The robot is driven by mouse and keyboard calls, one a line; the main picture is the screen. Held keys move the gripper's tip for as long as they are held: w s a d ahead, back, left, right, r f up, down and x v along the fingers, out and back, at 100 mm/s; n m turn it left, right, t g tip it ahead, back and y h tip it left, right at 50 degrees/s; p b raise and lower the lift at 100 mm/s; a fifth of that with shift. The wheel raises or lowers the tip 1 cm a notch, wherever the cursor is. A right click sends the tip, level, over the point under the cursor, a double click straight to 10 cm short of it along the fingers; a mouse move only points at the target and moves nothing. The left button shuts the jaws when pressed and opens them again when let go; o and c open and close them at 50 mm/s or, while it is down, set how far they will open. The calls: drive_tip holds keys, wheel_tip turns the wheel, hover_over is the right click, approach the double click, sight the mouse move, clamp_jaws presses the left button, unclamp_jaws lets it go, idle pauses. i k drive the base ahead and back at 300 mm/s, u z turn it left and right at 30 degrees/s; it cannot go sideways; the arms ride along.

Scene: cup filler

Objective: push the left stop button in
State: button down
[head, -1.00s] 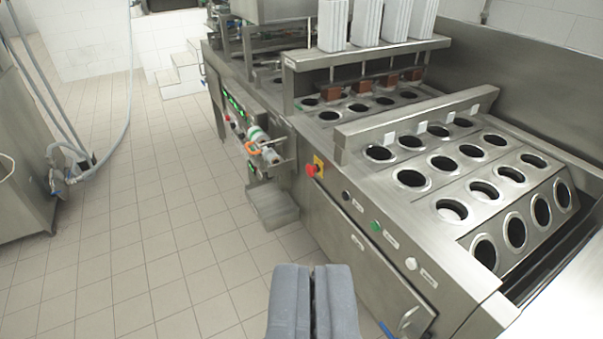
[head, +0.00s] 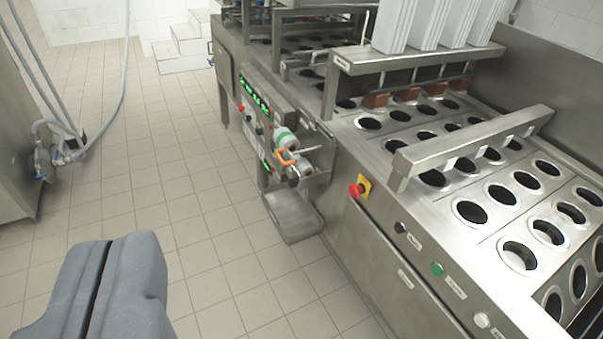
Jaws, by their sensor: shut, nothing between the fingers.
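A red mushroom stop button (head: 355,190) on a yellow plate (head: 365,186) sticks out from the front face of the steel cup filler, right of the picture's middle. A smaller red button (head: 241,108) sits farther back and left, on the control panel with green displays (head: 256,97). My gripper (head: 122,240) is shut and empty at the lower left, over the floor. It is apart from both red buttons, to their left and nearer the camera.
A bracket with rolls and an orange part (head: 290,156) juts out below the panel, above a steel tray (head: 293,216). Black, green (head: 437,269) and white buttons line the filler's front. A steel cabinet with hoses (head: 18,150) stands at left. Tiled floor between is clear.

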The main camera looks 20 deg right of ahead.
sight(354, 191)
drive_tip(key=z, duration=0.2)
drive_tip(key=i, duration=0.95)
drive_tip(key=z, duration=0.7)
